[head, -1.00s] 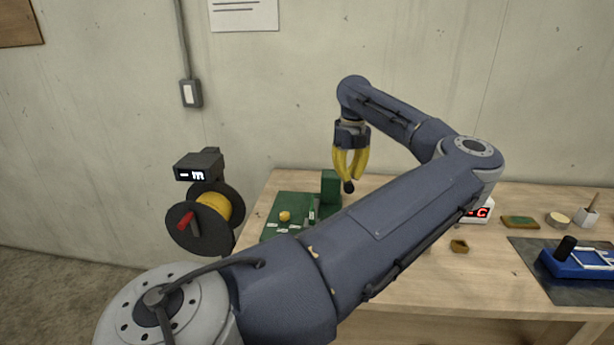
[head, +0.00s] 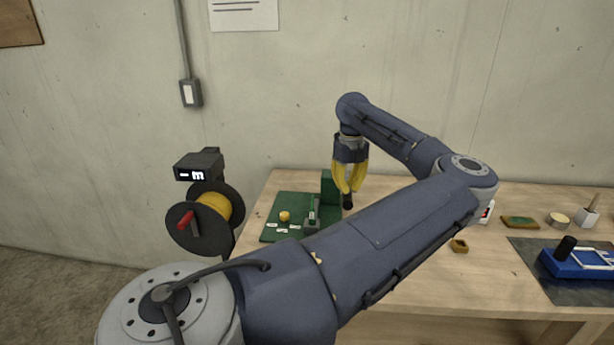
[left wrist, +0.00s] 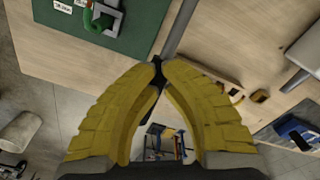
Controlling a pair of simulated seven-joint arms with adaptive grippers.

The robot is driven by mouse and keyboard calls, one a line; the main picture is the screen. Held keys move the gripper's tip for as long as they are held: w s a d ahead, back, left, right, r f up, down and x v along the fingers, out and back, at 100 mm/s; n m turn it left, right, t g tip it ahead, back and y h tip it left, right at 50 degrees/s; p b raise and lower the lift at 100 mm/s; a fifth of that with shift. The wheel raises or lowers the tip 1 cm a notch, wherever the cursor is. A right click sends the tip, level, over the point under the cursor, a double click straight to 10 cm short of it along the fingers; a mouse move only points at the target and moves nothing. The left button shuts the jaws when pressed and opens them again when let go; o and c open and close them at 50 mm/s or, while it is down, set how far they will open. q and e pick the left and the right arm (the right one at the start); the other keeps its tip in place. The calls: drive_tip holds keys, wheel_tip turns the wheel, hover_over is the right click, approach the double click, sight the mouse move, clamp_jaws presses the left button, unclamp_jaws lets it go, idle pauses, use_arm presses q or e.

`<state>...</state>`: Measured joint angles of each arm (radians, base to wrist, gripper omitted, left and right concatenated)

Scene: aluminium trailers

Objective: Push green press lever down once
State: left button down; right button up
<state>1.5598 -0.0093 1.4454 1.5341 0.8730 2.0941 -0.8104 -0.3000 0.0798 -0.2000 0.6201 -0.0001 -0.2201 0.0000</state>
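The green press lever (head: 312,208) stands on a small grey base at the front right of a green board (head: 288,206) on the table. In the left wrist view, a green lever (left wrist: 97,20) on its grey base shows at the upper left. My left gripper (head: 348,200) has yellow fingers and dark tips. It points down just right of the board, to the right of the lever and apart from it. My right gripper is not in view.
A green block (head: 330,187) stands at the board's back right. A yellow knob (head: 285,216) and white labels are on the board. A spool (head: 205,218) stands left of the table. A blue device (head: 580,262) lies on a dark mat at right. My forearm crosses the table's front.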

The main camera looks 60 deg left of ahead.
use_arm(q)
drive_tip(key=shift+f, duration=1.95)
drive_tip(key=shift+r, duration=0.15)
wheel_tip(320, 180, up, 18)
drive_tip(key=shift+r, duration=0.15)
idle(2.1)
idle(0.5)
